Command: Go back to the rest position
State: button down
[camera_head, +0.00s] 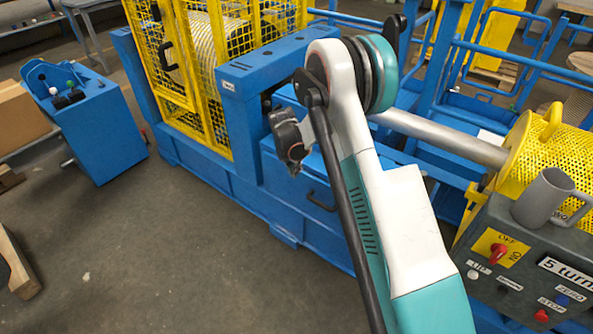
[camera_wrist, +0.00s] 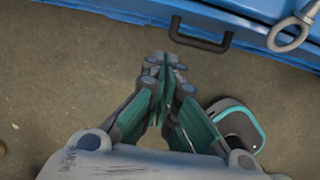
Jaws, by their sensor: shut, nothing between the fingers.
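My gripper (camera_wrist: 166,64) shows in the wrist view, with its two fingers together and nothing between them. It points down over the grey floor, just short of a blue machine frame with a dark handle (camera_wrist: 201,36). In the head view my white and teal arm stretches up and forward across the middle of the picture. A dark part at its far end shows near the blue frame; the fingertips cannot be made out there.
A blue machine frame (camera_head: 240,185) with a yellow mesh guard stands ahead. A steel shaft (camera_head: 440,137) runs to a yellow perforated guard at right. A grey mug (camera_head: 541,198) stands on the control box (camera_head: 508,240). A blue cabinet (camera_head: 100,135) stands at left; open floor lies at front left.

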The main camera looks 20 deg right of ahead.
jog(key=s+a+r+m+t+y, duration=0.1)
jog(key=s+r+m, duration=0.55)
jog(key=r, duration=0.65)
jog(key=s+a+r+m+t, duration=0.1)
jog(key=s+r+m, duration=0.55)
jog(key=r, duration=0.65)
jog(key=s+a+r+m+t, duration=0.1)
jog(key=s+m, duration=0.5)
jog(key=s, duration=0.7)
jog(key=s+a+r+m+t+y, duration=0.1)
jog(key=s+m, duration=0.5)
jog(key=s, duration=0.7)
jog(key=shift+a+r+t, duration=0.15)
jog(key=shift+r+t, duration=0.65)
jog(key=shift+r, duration=0.35)
